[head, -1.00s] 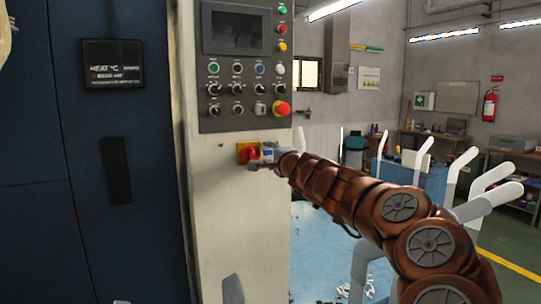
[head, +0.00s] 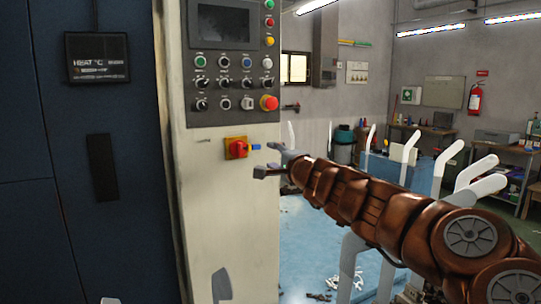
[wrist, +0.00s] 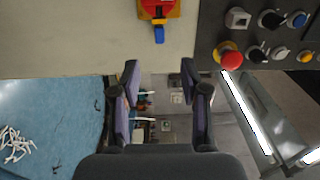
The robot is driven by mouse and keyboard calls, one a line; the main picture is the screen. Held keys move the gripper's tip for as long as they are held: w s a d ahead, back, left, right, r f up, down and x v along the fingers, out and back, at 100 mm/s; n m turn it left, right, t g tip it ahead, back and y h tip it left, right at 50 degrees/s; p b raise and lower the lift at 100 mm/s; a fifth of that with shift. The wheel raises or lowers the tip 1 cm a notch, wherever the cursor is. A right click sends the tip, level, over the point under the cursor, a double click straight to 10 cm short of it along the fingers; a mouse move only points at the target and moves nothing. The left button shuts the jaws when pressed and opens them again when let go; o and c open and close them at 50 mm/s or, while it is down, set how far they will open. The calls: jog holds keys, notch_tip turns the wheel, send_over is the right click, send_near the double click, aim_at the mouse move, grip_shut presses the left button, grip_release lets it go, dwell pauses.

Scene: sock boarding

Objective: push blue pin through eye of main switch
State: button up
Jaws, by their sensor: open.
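The main switch (head: 236,148) is a red rotary knob on a yellow square plate on the pale cabinet column. It also shows at the top of the wrist view (wrist: 158,8). The blue pin (head: 255,147) sticks out from the right side of the red knob; in the wrist view the pin (wrist: 158,34) points down toward my gripper. How deep it sits in the eye is hidden. My gripper (head: 264,160) is open and empty, just right of the pin and apart from it. In the wrist view the pin lines up with the gap between my fingers (wrist: 160,68).
Above the switch is a control panel (head: 226,70) with buttons, selectors and a red mushroom button (head: 269,103). A dark blue cabinet (head: 60,220) fills the left. Pale upright forms (head: 405,150) stand behind my arm to the right. Air right of the column is open.

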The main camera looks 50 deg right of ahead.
jog(key=shift+s+a, duration=0.25)
jog(key=shift+s, duration=0.45)
jog(key=shift+d, duration=0.1)
